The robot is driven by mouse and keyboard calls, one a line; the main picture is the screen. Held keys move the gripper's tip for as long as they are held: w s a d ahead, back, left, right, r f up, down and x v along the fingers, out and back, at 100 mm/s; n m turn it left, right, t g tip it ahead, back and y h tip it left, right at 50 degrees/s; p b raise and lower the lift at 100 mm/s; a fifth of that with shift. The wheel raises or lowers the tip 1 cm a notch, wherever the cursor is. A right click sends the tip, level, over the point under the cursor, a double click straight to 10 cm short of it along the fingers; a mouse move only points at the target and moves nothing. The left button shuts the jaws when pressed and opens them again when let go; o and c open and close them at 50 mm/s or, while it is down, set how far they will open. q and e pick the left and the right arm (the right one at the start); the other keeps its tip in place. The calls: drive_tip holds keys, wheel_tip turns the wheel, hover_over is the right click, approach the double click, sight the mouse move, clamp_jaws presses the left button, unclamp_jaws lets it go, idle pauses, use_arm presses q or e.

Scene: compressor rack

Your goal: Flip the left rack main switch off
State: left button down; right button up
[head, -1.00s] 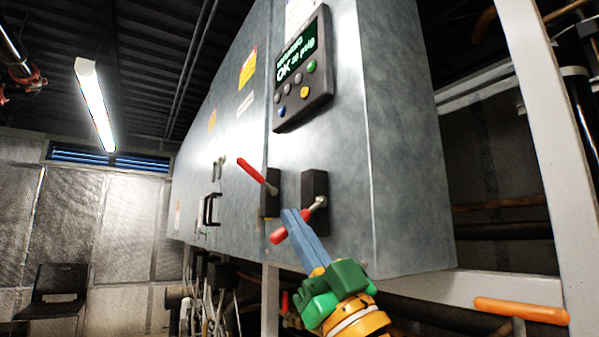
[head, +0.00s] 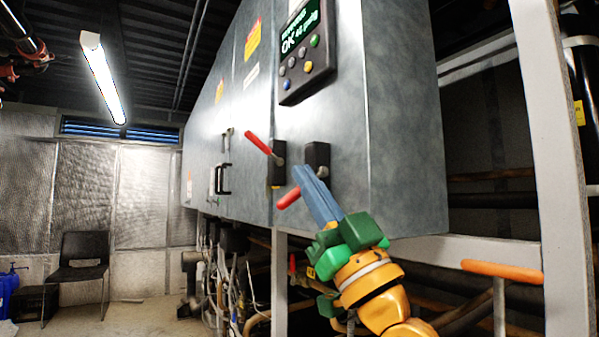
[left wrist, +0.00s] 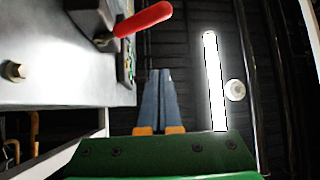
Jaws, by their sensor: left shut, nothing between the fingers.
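Two switches with red handles sit side by side on the front of the grey cabinet (head: 345,120). The left switch's handle (head: 258,143) slants up and left from its black base (head: 277,170). The right switch's handle (head: 288,198) slants down and left from its black base (head: 317,157). My left gripper (head: 300,170), with blue fingers, is shut and empty. In the head view its tips overlap the right switch; contact is unclear. In the left wrist view the shut fingers (left wrist: 158,75) are apart from a red handle (left wrist: 142,18); which handle is unclear. My right gripper is not seen.
A display panel with buttons (head: 306,55) is above the switches. A black door handle (head: 222,180) is to the left. A white upright post (head: 555,150) and an orange handle (head: 502,271) stand to the right. Pipes and cables fill the space below. Open floor (head: 140,315) shows at lower left.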

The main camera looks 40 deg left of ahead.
use_arm(q)
drive_tip(key=w+d+f, duration=0.2)
drive_tip(key=d+f, duration=0.2)
drive_tip(key=shift+f+b, duration=0.3)
drive_tip(key=shift+b, duration=0.1)
